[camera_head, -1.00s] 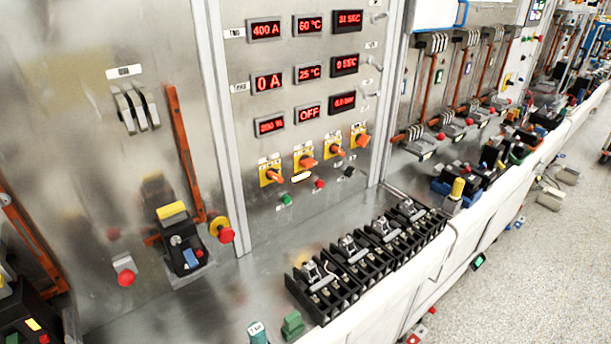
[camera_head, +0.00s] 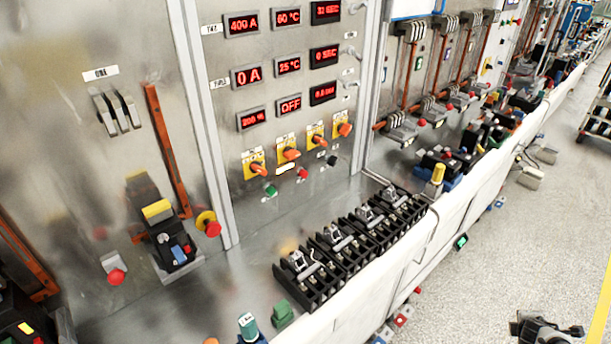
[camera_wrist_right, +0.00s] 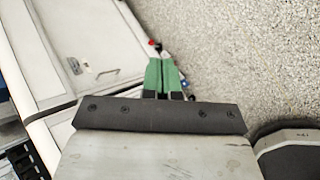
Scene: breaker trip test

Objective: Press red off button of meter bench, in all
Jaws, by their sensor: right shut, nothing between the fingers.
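The meter bench panel (camera_head: 215,140) stands upright in the head view, with red-lit displays and a row of orange knobs on yellow plates. A small red button (camera_head: 302,174) sits low on this panel, to the right of a green button (camera_head: 270,190). In the right wrist view my right gripper (camera_wrist_right: 163,62) has its green fingers together, with nothing between them, above the grey floor beside a white cabinet front. It is away from the red button. A dark part that looks like my right arm shows at the head view's lower right. My left gripper is not in view.
Black terminal blocks (camera_head: 312,285) stand along the bench's front edge below the panel. Red mushroom buttons (camera_head: 212,228) and a breaker (camera_head: 170,240) are at left. More equipped bays run to the back right. The speckled floor (camera_head: 510,250) at right is mostly open.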

